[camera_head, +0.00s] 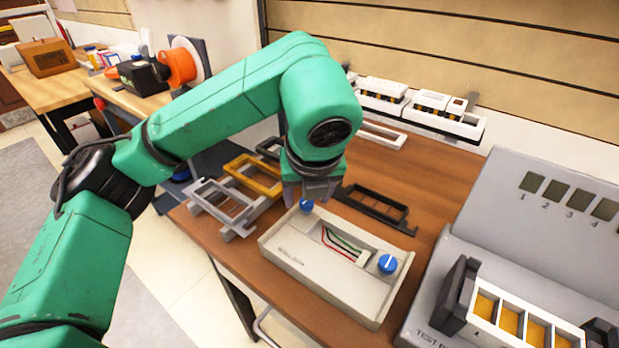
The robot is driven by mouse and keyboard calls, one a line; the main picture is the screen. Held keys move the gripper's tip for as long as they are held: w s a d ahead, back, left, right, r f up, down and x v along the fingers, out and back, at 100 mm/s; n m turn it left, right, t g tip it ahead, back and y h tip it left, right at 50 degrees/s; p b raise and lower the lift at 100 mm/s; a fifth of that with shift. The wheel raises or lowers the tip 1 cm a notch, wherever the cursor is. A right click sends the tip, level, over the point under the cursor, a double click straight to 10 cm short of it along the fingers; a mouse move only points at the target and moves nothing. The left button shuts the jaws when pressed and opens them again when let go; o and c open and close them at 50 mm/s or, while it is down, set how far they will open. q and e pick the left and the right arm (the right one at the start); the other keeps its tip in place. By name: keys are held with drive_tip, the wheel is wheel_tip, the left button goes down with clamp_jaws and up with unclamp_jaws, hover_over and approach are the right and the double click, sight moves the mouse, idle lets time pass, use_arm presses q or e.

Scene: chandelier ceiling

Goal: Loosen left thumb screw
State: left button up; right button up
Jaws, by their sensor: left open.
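A light grey box-shaped fixture (300,258) lies on the wooden table, with red, green and black wires in its recess. The left thumb screw (306,205) is a blue knob at the fixture's far left end. The right thumb screw (387,264) is a blue knob with a white mark at its right end. My left gripper (312,196) comes down from the green arm over the left thumb screw, pointing down. It is open, and its fingers are close to the knob. The wrist partly hides the fingers, and I cannot tell whether they touch the knob. My right gripper is not in view.
Grey and yellow frames (254,176) stand left of the fixture, and a black frame (378,207) lies behind it. A grey test station (540,235) stands at the right. White modules (420,105) sit in a rack at the back. Bare table (435,185) shows behind the fixture.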

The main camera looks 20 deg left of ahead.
use_arm(q)
drive_tip(key=p+v, duration=0.3)
drive_tip(key=v, duration=1.1)
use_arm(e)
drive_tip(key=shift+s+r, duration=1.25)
use_arm(q)
drive_tip(key=shift+f, duration=0.1)
